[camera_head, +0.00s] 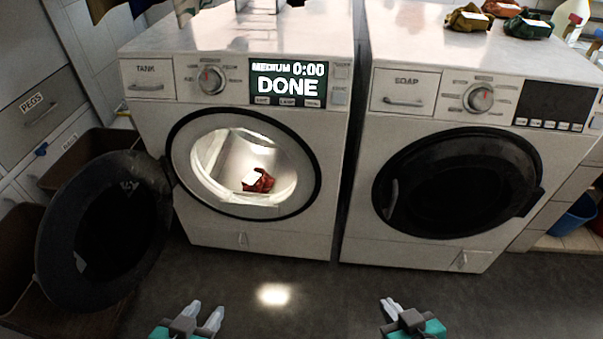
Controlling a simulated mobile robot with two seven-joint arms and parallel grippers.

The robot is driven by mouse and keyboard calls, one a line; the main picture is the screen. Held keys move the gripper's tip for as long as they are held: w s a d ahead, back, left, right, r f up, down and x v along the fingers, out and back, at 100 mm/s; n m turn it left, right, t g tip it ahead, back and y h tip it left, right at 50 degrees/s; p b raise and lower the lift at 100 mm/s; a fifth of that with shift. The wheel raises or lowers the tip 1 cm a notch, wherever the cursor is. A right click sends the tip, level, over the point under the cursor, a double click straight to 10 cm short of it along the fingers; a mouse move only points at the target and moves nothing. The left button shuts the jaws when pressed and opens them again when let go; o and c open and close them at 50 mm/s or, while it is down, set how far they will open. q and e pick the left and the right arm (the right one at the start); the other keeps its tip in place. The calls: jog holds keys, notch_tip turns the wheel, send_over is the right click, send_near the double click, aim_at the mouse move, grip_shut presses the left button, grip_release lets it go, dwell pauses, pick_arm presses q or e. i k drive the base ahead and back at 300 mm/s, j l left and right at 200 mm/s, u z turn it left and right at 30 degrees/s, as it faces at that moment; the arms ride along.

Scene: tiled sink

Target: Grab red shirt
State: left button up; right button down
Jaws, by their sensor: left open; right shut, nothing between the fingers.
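The red shirt (264,184) lies crumpled at the bottom of the lit drum of the left machine (250,228), with a small white patch on it. That machine's round door (62,235) stands open to the left, and its display (288,82) reads "MEDIUM 0:00 DONE". My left gripper (206,315) is low in the view, open and empty, in front of and below the left machine. My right gripper (387,305) is shut and empty, low in the view in front of the right machine. Both are well apart from the shirt.
The right machine (520,250) has its dark round door (460,183) shut. A brown bin (85,150) stands at the left, partly behind the open door. A blue bucket (574,219) is at the far right. The floor in front is clear.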

aim_at(258, 182)
jog(key=i+j+z, duration=0.7)
jog(key=i+j, duration=0.65)
jog(key=i, duration=0.15)
jog(key=i+l+z, duration=0.05)
